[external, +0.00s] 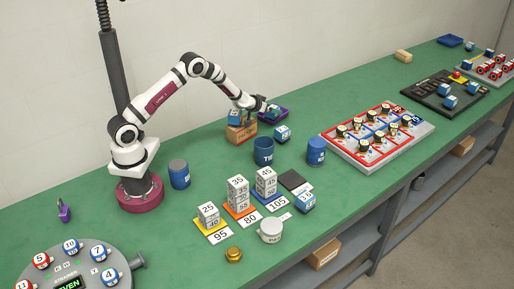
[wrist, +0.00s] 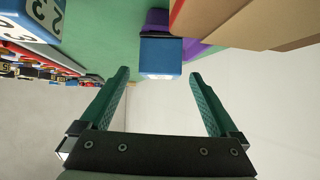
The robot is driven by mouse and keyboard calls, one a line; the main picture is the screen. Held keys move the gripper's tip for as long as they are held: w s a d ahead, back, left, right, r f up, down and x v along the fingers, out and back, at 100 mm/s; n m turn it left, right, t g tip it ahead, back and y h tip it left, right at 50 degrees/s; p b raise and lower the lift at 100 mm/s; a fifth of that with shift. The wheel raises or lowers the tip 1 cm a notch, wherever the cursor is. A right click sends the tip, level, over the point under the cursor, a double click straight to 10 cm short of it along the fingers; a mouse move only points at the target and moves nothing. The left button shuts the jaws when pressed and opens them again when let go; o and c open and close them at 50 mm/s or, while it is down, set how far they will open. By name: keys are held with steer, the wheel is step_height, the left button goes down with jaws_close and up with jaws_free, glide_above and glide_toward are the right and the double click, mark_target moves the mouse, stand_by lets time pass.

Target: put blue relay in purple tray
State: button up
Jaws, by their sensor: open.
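The purple tray (external: 283,114) lies on the green bench beyond the wooden block, and its purple also shows in the wrist view (wrist: 193,49). A blue relay (wrist: 160,58) with a dark edge appears against the purple, just past my fingertips; it seems to be in the tray, but its contact is hidden. My gripper (wrist: 159,74) is open, its green fingers apart on either side of the relay's line and not seen touching it. In the external view my gripper (external: 265,104) is at the tray's left side.
A wooden block (external: 241,132) with a blue box (external: 233,117) on it stands left of the tray. Another blue numbered block (external: 282,133) is in front of the tray. A dark blue cup (external: 263,151) and a red-and-blue rack (external: 378,137) stand nearer.

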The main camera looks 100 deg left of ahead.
steer(key=shift+r, duration=0.3)
steer(key=v, duration=1.2)
steer(key=w+d+r+m+t+h, duration=0.1)
steer(key=w+d+r+m+h, duration=0.15)
steer(key=d, duration=0.75)
steer(key=w+d+r+m+t+h, duration=0.1)
steer(key=w+d+r+m+h, duration=0.2)
steer(key=d, duration=0.8)
steer(key=s+d+r+m+g+h, duration=0.1)
steer(key=s+d+m+g+h, duration=0.3)
steer(key=d, duration=0.6)
steer(key=s+d+m+g, duration=0.1)
steer(key=s+d+m, duration=0.2)
steer(key=s, duration=0.8)
steer(key=s+d+r+m+g+y, duration=0.1)
steer(key=s+d+m, duration=0.3)
steer(key=s, duration=0.8)
steer(key=shift+s+r+m+g, duration=0.35)
steer(key=shift+m+g, duration=0.2)
steer(key=shift+g, duration=0.15)
